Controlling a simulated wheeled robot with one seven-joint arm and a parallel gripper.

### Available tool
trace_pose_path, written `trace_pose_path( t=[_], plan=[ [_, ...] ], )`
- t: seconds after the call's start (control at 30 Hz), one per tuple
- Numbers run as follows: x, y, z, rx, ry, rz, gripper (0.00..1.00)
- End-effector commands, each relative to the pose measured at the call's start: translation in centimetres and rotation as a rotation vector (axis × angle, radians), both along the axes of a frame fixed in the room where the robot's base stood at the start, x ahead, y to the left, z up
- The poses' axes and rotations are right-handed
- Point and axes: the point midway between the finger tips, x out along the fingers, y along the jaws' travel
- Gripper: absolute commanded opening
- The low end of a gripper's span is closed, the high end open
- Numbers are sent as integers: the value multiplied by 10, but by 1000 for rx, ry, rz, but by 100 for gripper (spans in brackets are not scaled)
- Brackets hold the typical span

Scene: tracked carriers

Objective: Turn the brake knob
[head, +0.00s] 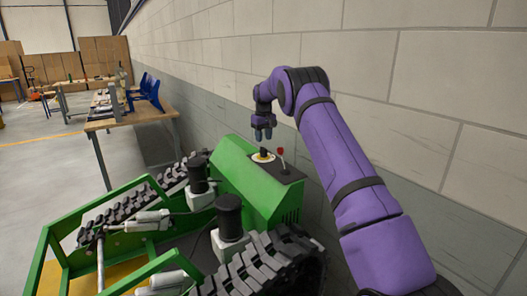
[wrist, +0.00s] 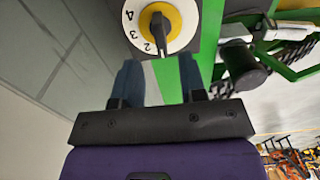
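The brake knob (wrist: 158,28) is a black bar handle on a yellow disc, inside a white dial (wrist: 136,25) marked 1 to 4. In the wrist view the bar's lower end lies near the 1. In the head view the knob (head: 263,153) stands on the dark top panel of the green carrier housing (head: 240,180). My gripper (head: 263,134) is above the knob and points down. In the wrist view my gripper (wrist: 161,77) has its two blue fingers apart, with nothing between them. They appear clear of the knob.
The block wall (head: 420,90) runs close behind the housing. Black tracks (head: 265,268) and black cylinders (head: 230,215) sit in front. A wooden workbench (head: 135,118) is at the left.

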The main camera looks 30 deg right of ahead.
Motion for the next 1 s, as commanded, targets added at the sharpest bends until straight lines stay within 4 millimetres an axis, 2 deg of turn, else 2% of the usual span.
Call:
trace_pose_path(
  t=[0.03, 0.2, 0.4, 0.8, 0.97, 1.0],
  plan=[
    [-1, 0, -11, 1, 3, 0, 38],
    [-1, 0, -39, 1, 2, 0, 38],
    [0, 0, -59, 1, 1, 0, 38],
    [0, 0, -65, 0, 0, 0, 38],
    [0, 0, -65, 0, 0, 0, 2],
    [0, 0, -65, 0, 0, 0, 0]
  ],
)
